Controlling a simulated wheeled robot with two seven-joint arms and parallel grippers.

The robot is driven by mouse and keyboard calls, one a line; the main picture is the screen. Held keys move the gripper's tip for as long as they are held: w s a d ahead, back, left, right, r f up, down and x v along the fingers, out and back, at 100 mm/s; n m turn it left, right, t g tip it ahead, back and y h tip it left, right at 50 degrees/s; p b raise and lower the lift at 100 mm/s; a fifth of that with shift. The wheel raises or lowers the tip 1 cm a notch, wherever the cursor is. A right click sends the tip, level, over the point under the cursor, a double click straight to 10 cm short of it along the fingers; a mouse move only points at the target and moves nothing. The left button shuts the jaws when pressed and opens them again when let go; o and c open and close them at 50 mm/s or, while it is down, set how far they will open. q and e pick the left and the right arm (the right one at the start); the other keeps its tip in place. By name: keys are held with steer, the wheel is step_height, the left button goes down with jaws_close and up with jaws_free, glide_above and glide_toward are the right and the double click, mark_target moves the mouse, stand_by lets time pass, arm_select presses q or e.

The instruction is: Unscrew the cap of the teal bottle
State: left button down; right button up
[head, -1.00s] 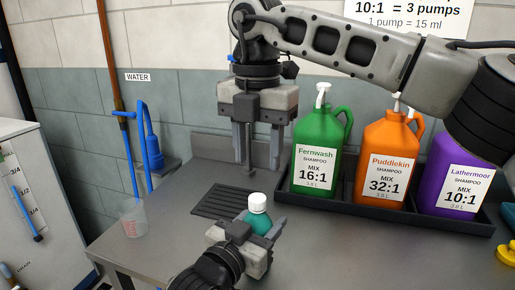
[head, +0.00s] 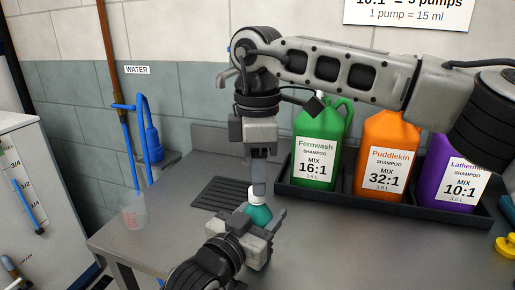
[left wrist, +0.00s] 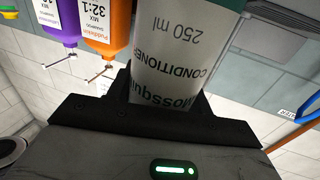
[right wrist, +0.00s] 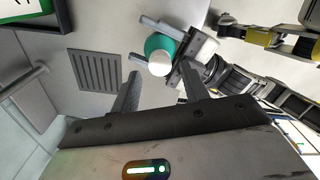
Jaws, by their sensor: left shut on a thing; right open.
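The teal bottle (head: 259,214) stands upright with a white cap (head: 253,197) on top. My left gripper (head: 268,222) is shut on its body, low over the counter. The left wrist view shows its pale label (left wrist: 172,70) reading conditioner, 250 ml, close between the fingers. My right gripper (head: 258,188) points down above the bottle, its fingers seen edge-on and partly covering the cap. In the right wrist view, the open fingers (right wrist: 160,82) are spread, with the cap (right wrist: 160,64) beyond the tips, roughly between them. I cannot tell whether a finger touches the cap.
A black tray (head: 390,205) behind to the right holds green (head: 319,142), orange (head: 387,145) and purple (head: 452,172) shampoo jugs. A slotted drain (head: 221,198) and a clear measuring cup (head: 134,213) are to the left. The counter (head: 350,250) front right is clear.

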mark_target(252, 198)
arm_select(q)
steer(key=shift+f, duration=0.1)
arm_select(e)
steer(key=shift+f, duration=1.4)
